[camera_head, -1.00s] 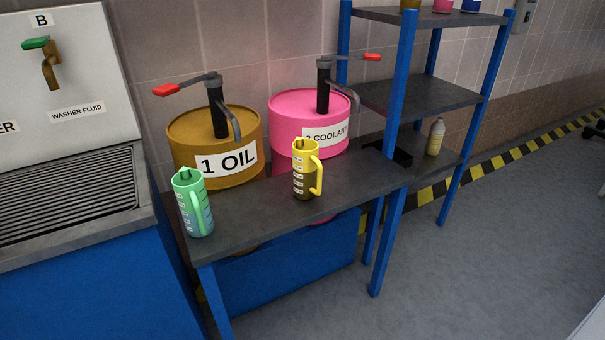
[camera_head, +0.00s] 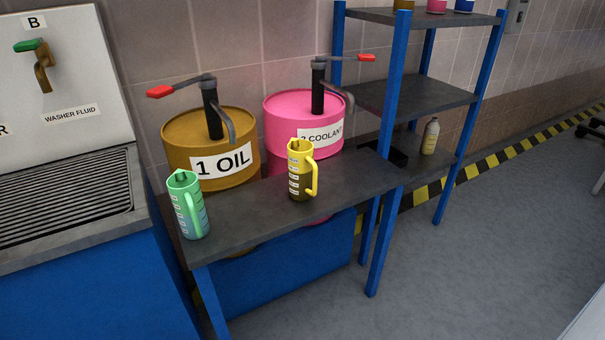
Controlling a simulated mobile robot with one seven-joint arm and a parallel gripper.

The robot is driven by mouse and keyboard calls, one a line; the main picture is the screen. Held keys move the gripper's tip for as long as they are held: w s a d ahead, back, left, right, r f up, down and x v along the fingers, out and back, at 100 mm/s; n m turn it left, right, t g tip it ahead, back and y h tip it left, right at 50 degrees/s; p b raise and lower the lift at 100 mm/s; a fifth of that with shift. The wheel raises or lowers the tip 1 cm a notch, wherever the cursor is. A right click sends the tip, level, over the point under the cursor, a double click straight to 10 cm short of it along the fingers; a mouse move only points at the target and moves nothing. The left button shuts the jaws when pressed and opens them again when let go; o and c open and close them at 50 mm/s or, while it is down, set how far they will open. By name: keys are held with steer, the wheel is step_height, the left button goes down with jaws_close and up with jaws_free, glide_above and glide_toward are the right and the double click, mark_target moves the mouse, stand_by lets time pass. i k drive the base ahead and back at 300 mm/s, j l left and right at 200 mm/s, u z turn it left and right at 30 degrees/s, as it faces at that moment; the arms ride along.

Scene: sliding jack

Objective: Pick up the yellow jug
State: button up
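The yellow jug (camera_head: 301,171) stands upright on the dark grey bench top (camera_head: 250,206), near its front edge and in front of the pink coolant drum (camera_head: 290,115). Its handle faces right. Its lower part looks dark, and pale labels run down its side. My gripper is not in view.
A green jug (camera_head: 187,206) stands at the bench's left end. The brown oil drum (camera_head: 190,140) is behind the bench; both drums have hand pumps. A blue-framed shelf (camera_head: 410,100) with a bottle (camera_head: 430,137) is at right. A washer fluid sink (camera_head: 70,200) is at left. Open floor (camera_head: 460,270) lies at front right.

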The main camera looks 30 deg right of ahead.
mark_target(302, 170)
steer(key=u, duration=1.6)
steer(key=z, duration=2.4)
steer(key=l+u, duration=0.1)
steer(key=u, duration=0.4)
steer(key=i+l+u, duration=0.15)
steer(key=l+u, duration=0.2)
steer(key=i+l+u, duration=0.1)
steer(key=l+u, duration=0.2)
steer(key=l, duration=0.25)
